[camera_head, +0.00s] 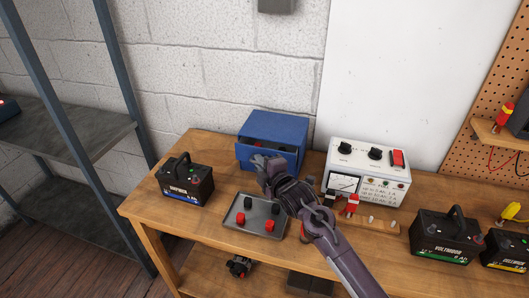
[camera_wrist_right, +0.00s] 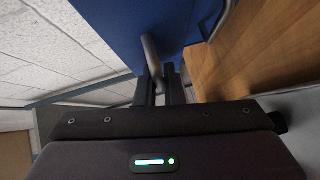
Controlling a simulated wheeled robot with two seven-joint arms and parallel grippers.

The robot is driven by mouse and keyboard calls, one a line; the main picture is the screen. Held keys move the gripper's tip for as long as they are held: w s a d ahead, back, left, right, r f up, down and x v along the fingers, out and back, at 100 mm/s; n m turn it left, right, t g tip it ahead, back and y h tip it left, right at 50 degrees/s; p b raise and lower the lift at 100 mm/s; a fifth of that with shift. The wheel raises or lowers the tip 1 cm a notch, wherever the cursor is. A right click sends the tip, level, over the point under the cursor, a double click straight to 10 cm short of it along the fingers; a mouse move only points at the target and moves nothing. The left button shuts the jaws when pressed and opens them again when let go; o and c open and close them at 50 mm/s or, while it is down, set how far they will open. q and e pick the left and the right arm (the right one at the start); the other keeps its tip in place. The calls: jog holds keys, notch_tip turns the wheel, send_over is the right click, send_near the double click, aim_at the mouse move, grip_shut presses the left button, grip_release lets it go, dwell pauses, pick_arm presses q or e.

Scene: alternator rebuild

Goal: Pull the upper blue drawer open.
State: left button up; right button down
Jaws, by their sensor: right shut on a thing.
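The blue drawer cabinet (camera_head: 278,123) stands at the back of the wooden bench against the wall. Its upper drawer (camera_head: 294,161) stands partly out: a gap below the cabinet top shows dark round items inside. My right gripper (camera_head: 262,162) is at the drawer front and hides part of it. In the right wrist view, the fingers (camera_wrist_right: 160,88) are shut on a grey bar handle (camera_wrist_right: 150,55) on the blue front (camera_wrist_right: 110,18). A second handle (camera_wrist_right: 222,20) shows to the right, apart from the fingers. My left gripper is not in view.
A black battery (camera_head: 186,184) stands left, a white tester (camera_head: 367,160) right. More batteries (camera_head: 445,237) stand at far right on the bench (camera_head: 150,207).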

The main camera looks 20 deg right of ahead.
jog(key=s+a+p, duration=0.1)
jog(key=s+a, duration=0.3)
jog(key=s, duration=0.2)
jog(key=c, duration=1.5)
grip_release()
jog(key=shift+w, duration=0.1)
jog(key=shift+c, duration=0.2)
